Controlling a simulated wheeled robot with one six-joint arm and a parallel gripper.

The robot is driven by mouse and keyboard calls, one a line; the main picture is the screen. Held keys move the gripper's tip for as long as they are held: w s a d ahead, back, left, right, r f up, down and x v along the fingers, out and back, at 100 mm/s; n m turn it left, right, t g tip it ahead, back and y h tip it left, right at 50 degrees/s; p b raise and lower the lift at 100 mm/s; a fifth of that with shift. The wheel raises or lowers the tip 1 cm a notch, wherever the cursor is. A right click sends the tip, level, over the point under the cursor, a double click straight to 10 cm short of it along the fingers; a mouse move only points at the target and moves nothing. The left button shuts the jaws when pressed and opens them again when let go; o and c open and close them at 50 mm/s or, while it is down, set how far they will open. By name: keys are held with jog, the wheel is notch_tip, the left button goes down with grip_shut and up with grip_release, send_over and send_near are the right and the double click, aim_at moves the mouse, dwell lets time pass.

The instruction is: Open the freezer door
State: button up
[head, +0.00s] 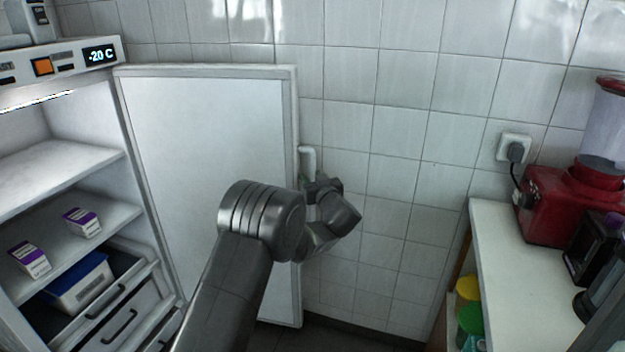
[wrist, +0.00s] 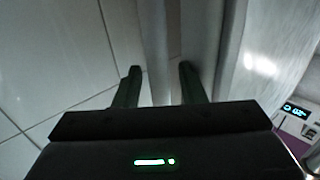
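The freezer door (head: 205,150) is swung wide open in the head view, its inner face towards me and its far edge by the tiled wall. Its pale handle (head: 308,153) sticks out past the door's right edge. My gripper (head: 312,185) is at the handle, partly hidden by my wrist. In the wrist view, the two dark fingers of my gripper (wrist: 160,78) are apart. A grey upright bar, which looks like the handle (wrist: 154,40), runs between them, with small gaps seeming to show on both sides.
The freezer (head: 60,70) stands open at left, with shelves, small boxes (head: 82,221) and a blue-lidded container (head: 80,283) in a drawer. A counter (head: 510,260) with a red blender (head: 560,205) is at right. The tiled wall is close behind the door.

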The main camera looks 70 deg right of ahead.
jog(key=shift+a, duration=0.1)
jog(key=v, duration=1.3)
jog(key=shift+s+a, duration=0.25)
jog(key=shift+s, duration=0.1)
jog(key=shift+w+d, duration=0.1)
jog(key=x, duration=1.3)
jog(key=shift+w+d, duration=0.2)
jog(key=shift+w, duration=0.05)
jog(key=shift+a, duration=0.2)
